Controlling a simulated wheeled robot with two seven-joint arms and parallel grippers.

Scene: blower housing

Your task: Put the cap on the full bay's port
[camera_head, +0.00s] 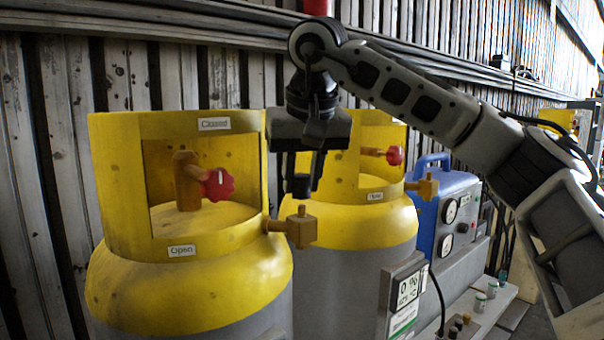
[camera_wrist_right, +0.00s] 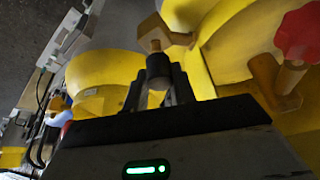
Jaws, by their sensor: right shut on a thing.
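My right gripper (camera_head: 303,184) points down just above the brass port (camera_head: 299,227) on the left yellow-and-grey cylinder (camera_head: 190,285). It is shut on a small black cap, clear in the right wrist view (camera_wrist_right: 158,70) between the fingers. In that view the cap sits close to the end of the brass port (camera_wrist_right: 153,38); I cannot tell whether they touch. A second cylinder (camera_head: 345,225) stands behind to the right, with its own brass port (camera_head: 424,185). My left gripper is not in view.
Each cylinder has a red valve knob (camera_head: 217,184) inside its collar. A display (camera_head: 407,295) reading 0 % stands at front centre. A blue gauge unit (camera_head: 447,215) stands at the right. Small containers (camera_head: 480,301) sit on the bench. A corrugated wall is behind.

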